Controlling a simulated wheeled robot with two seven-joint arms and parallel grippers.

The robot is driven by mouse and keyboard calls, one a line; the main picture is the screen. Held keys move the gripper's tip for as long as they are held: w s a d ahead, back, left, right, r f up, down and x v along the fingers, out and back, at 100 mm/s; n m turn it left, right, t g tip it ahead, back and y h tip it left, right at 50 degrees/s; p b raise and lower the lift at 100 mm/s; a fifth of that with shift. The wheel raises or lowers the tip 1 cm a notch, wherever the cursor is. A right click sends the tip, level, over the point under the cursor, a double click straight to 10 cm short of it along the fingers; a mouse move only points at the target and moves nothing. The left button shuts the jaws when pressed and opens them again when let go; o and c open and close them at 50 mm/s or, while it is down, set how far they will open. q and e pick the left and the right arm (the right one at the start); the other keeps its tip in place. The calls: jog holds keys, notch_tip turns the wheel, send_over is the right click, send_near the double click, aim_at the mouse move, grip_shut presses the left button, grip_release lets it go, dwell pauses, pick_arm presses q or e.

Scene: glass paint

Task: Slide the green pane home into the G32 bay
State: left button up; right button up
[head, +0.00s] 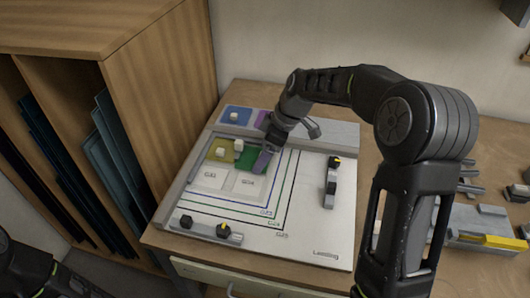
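The green pane (251,155) lies on the white board, partly hidden by my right gripper. A white knob (239,145) stands at its left edge, beside the olive-yellow pane (216,158). My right gripper (263,161) reaches down at the green pane's right side; whether it touches the pane or is open or shut is not clear. Two pale marked bays (243,183) lie in front of the panes.
Blue (236,116) and purple (262,118) panes lie behind. A black-knobbed bar (207,230) lies along the board's front, and a dark clamp (332,182) stands at right. A wooden rack (150,90) borders the left. The board's front right is clear.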

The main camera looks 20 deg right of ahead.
jog(key=shift+w, duration=0.1)
jog(key=o, duration=1.3)
jog(key=shift+r, duration=0.1)
jog(key=shift+o, duration=0.2)
jog(key=shift+d+r, duration=0.1)
jog(key=shift+w+r+p, duration=0.2)
jog(key=shift+r+p, duration=0.25)
jog(key=shift+r, duration=0.2)
jog(key=shift+s+r+p, duration=0.15)
jog(key=shift+r+p, duration=0.6)
jog(key=shift+r, duration=0.6)
jog(key=shift+s+r+p, duration=0.1)
jog(key=shift+r+p, duration=0.65)
jog(key=shift+r, duration=0.55)
